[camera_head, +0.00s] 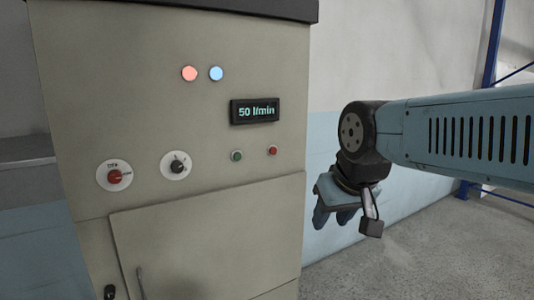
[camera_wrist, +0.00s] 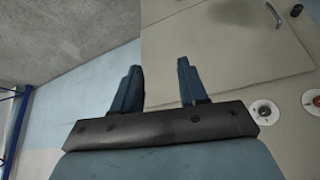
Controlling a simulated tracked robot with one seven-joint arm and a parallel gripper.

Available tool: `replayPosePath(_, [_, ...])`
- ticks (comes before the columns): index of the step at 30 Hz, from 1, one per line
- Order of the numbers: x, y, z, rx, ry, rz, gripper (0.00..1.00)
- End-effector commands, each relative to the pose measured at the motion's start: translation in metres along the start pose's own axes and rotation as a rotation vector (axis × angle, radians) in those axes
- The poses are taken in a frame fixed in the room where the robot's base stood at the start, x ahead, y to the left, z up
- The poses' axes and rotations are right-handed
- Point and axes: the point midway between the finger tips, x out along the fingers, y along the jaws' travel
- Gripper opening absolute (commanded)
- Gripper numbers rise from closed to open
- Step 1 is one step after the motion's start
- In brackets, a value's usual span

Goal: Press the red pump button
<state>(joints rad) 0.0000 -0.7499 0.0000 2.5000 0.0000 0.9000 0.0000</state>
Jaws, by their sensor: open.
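A small red button (camera_head: 272,150) sits on the beige control cabinet (camera_head: 240,80) in the head view, to the right of a small green button (camera_head: 237,155) and below the display (camera_head: 254,111). My gripper (camera_head: 333,217) hangs to the right of the cabinet, lower than the red button and apart from it. In the wrist view my gripper (camera_wrist: 158,68) shows two blue fingers spread apart with nothing between them. The small red button is not visible in the wrist view.
The display reads 50 l/min. A red lamp (camera_head: 190,73) and a blue lamp (camera_head: 216,73) glow above. A red rotary knob (camera_head: 115,177) and a black knob (camera_head: 177,166) sit lower left. A cabinet door (camera_head: 200,245) is below. Open floor (camera_head: 430,255) lies right.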

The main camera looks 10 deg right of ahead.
Motion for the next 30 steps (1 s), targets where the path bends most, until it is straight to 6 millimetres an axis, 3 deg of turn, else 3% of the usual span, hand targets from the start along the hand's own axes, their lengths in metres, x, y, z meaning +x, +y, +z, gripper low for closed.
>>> replayPosePath(5, [0.0000,0.0000,0.0000,0.000,0.000,0.000,0.43])
replayPosePath(18, [0.0000,0.0000,0.0000,0.000,0.000,0.000,0.01])
replayPosePath(30, [0.0000,0.0000,0.0000,0.000,0.000,0.000,0.00])
